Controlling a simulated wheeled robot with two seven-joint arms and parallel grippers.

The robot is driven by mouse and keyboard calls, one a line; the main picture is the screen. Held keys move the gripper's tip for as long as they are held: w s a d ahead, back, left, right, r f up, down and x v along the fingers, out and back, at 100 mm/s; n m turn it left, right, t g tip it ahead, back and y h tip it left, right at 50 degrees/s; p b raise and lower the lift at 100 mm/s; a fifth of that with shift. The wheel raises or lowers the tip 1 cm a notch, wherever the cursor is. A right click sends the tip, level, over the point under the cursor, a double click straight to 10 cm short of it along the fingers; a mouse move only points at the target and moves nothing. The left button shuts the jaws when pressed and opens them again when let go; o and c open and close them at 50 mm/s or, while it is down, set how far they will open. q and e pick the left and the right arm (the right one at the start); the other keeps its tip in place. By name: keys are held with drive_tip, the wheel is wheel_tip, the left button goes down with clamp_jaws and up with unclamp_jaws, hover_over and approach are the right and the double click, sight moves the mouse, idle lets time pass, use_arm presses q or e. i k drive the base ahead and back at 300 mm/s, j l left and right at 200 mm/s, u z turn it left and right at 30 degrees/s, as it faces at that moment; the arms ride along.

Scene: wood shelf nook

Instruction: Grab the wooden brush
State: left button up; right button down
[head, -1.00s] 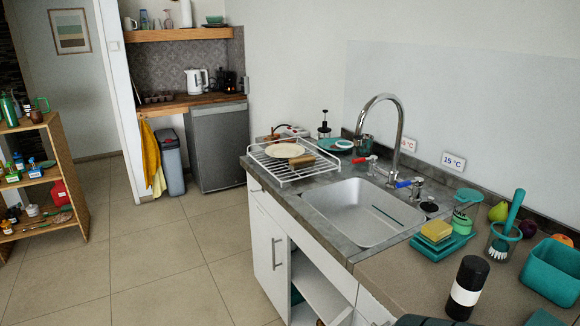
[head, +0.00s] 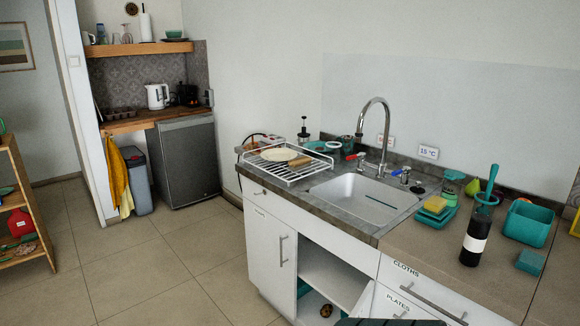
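No object in the head view is clearly a wooden brush. A small brown, wood-coloured piece (head: 300,161) lies on the white wire dish rack (head: 284,178), beside a cream plate (head: 281,154); it is too small to tell what it is. A small brown round thing (head: 326,311) sits low in the open cabinet under the sink, also unclear. Neither of my grippers is in view.
The counter holds a sink (head: 350,196), a faucet (head: 377,118), a black bottle with a white band (head: 475,238) and a teal bin (head: 528,223). A wooden shelf (head: 22,185) stands at the left edge. The tiled floor (head: 160,265) between is clear.

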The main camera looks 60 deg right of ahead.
sight(296, 164)
drive_tip(key=i+j+z, duration=0.2)
drive_tip(key=i, duration=0.2)
drive_tip(key=i+j+z, duration=0.15)
drive_tip(key=i, duration=0.25)
drive_tip(key=i+z, duration=0.85)
drive_tip(key=i+j+z, duration=0.25)
drive_tip(key=i+z, duration=0.4)
drive_tip(key=z, duration=0.2)
drive_tip(key=i+j+z, duration=0.1)
drive_tip(key=z, duration=0.3)
drive_tip(key=i+j+z, duration=0.15)
drive_tip(key=z, duration=0.25)
drive_tip(key=i+j+z, duration=0.25)
drive_tip(key=z, duration=0.15)
drive_tip(key=i+j+z, duration=0.45)
drive_tip(key=j+z, duration=0.25)
drive_tip(key=i+j+z, duration=0.15)
drive_tip(key=j+z, duration=0.2)
